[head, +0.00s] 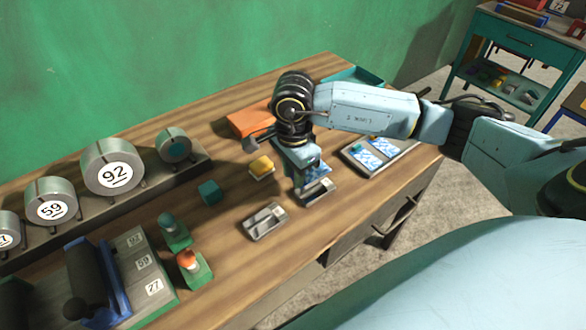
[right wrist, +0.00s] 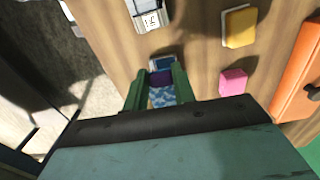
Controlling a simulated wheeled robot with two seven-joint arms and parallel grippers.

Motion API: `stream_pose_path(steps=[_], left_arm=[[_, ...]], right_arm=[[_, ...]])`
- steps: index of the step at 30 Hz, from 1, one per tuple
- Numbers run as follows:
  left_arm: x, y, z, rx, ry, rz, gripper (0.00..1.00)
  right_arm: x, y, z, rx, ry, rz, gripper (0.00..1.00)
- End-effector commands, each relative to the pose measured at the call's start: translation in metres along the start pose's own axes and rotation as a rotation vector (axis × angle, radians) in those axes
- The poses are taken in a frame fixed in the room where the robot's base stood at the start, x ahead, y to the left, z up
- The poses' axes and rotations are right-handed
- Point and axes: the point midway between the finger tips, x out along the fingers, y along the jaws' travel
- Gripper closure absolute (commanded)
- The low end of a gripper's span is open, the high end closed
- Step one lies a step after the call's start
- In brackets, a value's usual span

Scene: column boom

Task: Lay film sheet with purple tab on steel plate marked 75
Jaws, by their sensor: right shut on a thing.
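My right gripper (head: 306,182) is low over the bench, its green fingers pointing down. In the right wrist view the fingers (right wrist: 157,90) are shut on a film sheet (right wrist: 163,98) with a blue and white pattern and a purple tab (right wrist: 160,78). A steel plate (head: 318,194) shows beneath the gripper, mostly hidden by it; I cannot tell if the film touches it. Another steel plate (head: 262,224) with a small white label lies to the left; it also shows in the right wrist view (right wrist: 145,6). Neither plate's number is readable. My left gripper is out of view.
A tray (head: 347,155) with blue patterned sheets lies to the right, near the edge. A yellow block (head: 262,166), an orange box (head: 250,119) and a teal block (head: 210,192) stand nearby. Numbered steel cylinders (head: 113,167) line the back left. A pink block (right wrist: 233,82) sits beside the gripper.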

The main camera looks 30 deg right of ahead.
Motion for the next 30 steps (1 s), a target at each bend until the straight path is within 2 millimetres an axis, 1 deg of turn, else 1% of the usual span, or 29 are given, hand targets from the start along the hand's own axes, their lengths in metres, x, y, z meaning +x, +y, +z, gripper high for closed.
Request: stream_pose_path(steps=[16,21,25,30], left_arm=[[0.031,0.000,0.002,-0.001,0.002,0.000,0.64],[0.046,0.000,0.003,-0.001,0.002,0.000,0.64],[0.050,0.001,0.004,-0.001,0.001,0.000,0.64],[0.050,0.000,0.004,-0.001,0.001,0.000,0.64]], right_arm=[[0.051,0.001,0.000,-0.003,0.000,0.002,0.95],[0.066,0.000,0.000,-0.004,0.000,0.001,0.95],[0.071,0.000,0.000,-0.004,0.000,0.000,0.95],[0.071,0.000,0.000,-0.004,0.000,0.000,0.95]])
